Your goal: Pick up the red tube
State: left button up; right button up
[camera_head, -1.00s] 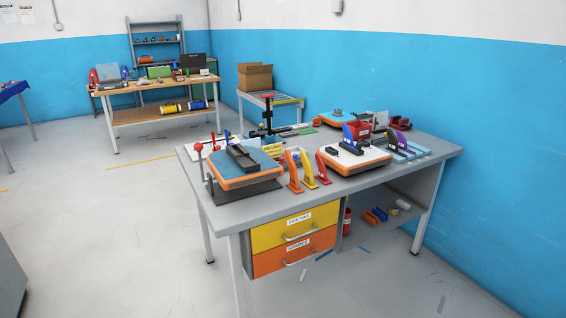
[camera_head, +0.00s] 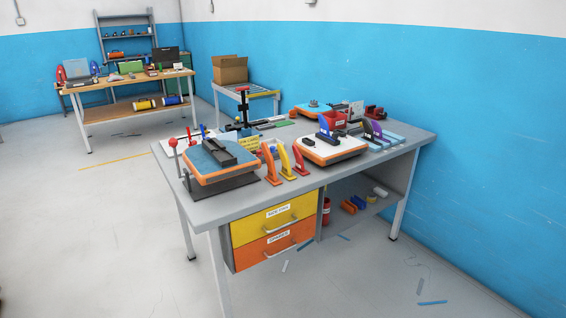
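No red object can be clearly made out as a tube. A red upright cylinder (camera_head: 326,211) stands under the near workbench (camera_head: 225,208), beside the drawers and partly hidden by them. A red hook-shaped piece (camera_head: 300,160) stands on the benchtop, right of an orange one (camera_head: 271,168) and a yellow one (camera_head: 285,162). A small red upright object (camera_head: 60,75) is at the left end of the far table. Neither of my grippers is in view.
The bench has a yellow drawer (camera_head: 272,220) above an orange drawer (camera_head: 275,248). A cardboard box (camera_head: 229,69) sits on a side table. Blue scraps (camera_head: 433,302) lie on the floor. The left floor is open.

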aim_at(327, 202)
jog(key=i+l+u, duration=0.2)
jog(key=i+l, duration=0.2)
jog(key=l, duration=0.25)
jog(key=i+l, duration=0.15)
jog(key=l, duration=0.2)
jog(key=i+l+u, duration=0.15)
jog(key=l, duration=0.2)
